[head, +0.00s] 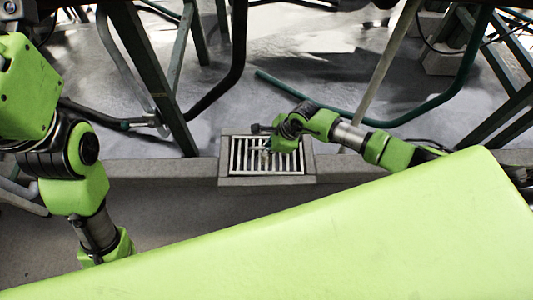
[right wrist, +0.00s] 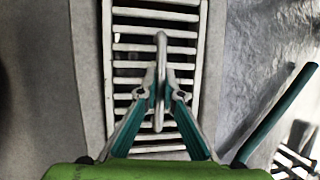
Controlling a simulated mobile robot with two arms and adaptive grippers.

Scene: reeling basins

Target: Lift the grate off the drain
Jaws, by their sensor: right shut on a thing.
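The grate (head: 286,168) is a pale barred rectangle. It appears to lie level within the grey stone surround of the drain (head: 225,182) in the head view. It fills the middle of the right wrist view (right wrist: 155,48), where a thin upright metal loop handle (right wrist: 161,42) stands over its bars. My right gripper (head: 266,157) is directly above the grate. In the right wrist view its two teal fingers (right wrist: 160,92) are closed on the loop handle from both sides. My left arm hangs at the left, and its fingers are hidden behind my green body.
Dark green frame legs (head: 150,75) stand behind the drain on the left, with black hoses (head: 225,85) beside them. A green pipe (head: 410,117) runs behind my right forearm. A low stone kerb (head: 130,172) runs left of the drain. The wet floor behind is partly open.

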